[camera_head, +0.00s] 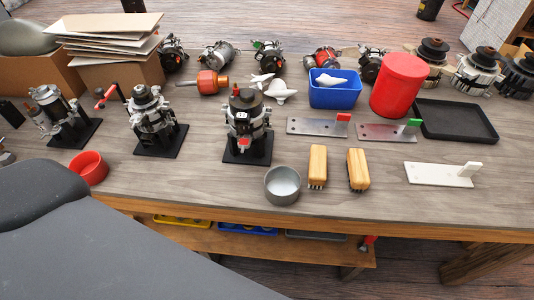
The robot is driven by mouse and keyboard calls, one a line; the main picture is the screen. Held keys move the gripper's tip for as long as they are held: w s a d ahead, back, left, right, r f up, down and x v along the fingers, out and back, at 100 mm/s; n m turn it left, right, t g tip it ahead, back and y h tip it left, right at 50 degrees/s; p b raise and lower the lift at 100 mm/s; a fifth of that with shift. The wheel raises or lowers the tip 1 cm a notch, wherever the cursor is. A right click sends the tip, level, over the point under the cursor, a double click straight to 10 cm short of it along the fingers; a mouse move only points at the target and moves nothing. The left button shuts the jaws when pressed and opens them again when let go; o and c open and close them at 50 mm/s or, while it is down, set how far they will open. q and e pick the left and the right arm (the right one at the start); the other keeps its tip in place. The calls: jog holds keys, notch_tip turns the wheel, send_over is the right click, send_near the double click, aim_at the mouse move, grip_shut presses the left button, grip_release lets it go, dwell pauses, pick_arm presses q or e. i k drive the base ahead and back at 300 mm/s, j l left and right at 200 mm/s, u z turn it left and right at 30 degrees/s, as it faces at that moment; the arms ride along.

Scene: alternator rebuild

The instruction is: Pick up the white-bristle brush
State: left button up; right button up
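Two brushes with yellow-brown wooden backs lie side by side near the table's front edge in the head view. One is the left brush (318,166), the other the right brush (358,169). Only a little of the bristles shows at their near ends, and it looks dark. I cannot tell which brush has white bristles. Neither of my grippers is in view, and nothing holds the brushes.
A grey metal cup (283,186) stands just left of the brushes. Behind them lie metal plates with a red tab (318,126) and a green tab (388,133). A white bracket (438,174) lies right. An alternator on a black stand (247,125) stands behind the cup.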

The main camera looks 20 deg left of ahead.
aim_at(317, 168)
jog(key=u, duration=1.1)
jog(key=i+l, duration=0.15)
jog(key=l, duration=0.25)
jog(key=i+l, duration=0.1)
jog(key=l, duration=0.35)
jog(key=i+l, duration=0.15)
jog(key=l, duration=0.25)
jog(key=z, duration=1.05)
jog(key=l+u, duration=0.15)
jog(key=l, duration=0.2)
jog(key=k, duration=0.05)
